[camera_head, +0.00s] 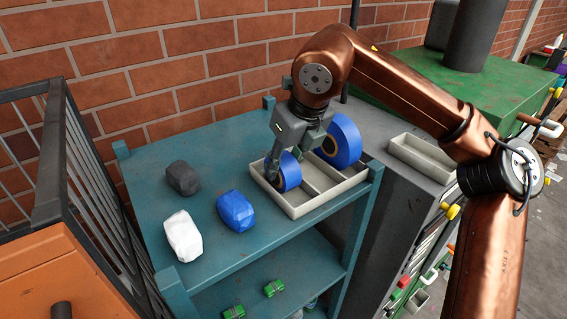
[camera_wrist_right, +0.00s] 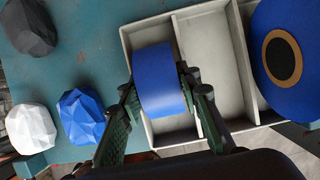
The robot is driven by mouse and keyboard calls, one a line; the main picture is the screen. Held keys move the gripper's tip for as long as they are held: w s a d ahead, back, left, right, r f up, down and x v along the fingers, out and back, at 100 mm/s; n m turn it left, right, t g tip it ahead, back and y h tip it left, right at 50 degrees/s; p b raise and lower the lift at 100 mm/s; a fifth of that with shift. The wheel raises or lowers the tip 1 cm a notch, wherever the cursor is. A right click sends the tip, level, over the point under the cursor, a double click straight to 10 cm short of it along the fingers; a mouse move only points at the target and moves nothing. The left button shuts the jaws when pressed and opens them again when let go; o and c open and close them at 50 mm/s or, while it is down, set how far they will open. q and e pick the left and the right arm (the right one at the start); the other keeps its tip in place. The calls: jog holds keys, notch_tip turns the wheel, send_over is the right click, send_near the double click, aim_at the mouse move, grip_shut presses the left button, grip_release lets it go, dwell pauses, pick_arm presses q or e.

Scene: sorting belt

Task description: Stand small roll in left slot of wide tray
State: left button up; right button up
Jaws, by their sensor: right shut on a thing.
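The small blue roll (camera_head: 291,172) stands on its edge in the left slot of the wide tray (camera_head: 322,207), a pale grey divided tray on the teal table. My right gripper (camera_head: 276,171) is shut on the small roll from above. In the right wrist view its fingers (camera_wrist_right: 159,97) lie on both sides of the small roll (camera_wrist_right: 158,78), inside the slot's walls. Whether the roll touches the slot floor is hard to tell. A large blue roll (camera_head: 345,143) with a tan core stands at the tray's right end. My left gripper is not in view.
A dark grey lump (camera_head: 183,178), a blue lump (camera_head: 236,211) and a white lump (camera_head: 183,237) lie left of the tray. The middle slot (camera_wrist_right: 208,62) is empty. A brick wall stands behind; a smaller pale tray (camera_head: 425,157) is at right.

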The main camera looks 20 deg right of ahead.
jog(key=o, duration=1.2)
jog(key=shift+s+r, duration=0.2)
jog(key=shift+s, duration=0.35)
jog(key=shift+o, duration=0.2)
jog(key=shift+w+f, duration=0.1)
jog(key=shift+w, duration=0.25)
jog(key=shift+s+r, duration=0.2)
jog(key=shift+r, duration=0.25)
jog(key=b+v, duration=0.1)
jog(key=v, duration=0.4)
jog(key=shift+s+f, duration=0.1)
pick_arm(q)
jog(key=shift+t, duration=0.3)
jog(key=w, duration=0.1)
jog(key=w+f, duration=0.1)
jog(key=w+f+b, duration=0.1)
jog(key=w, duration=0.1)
pick_arm(e)
jog(key=a+v, duration=0.1)
jog(key=v, duration=0.5)
jog(key=shift+d+r, duration=0.2)
jog(key=shift+d, duration=0.3)
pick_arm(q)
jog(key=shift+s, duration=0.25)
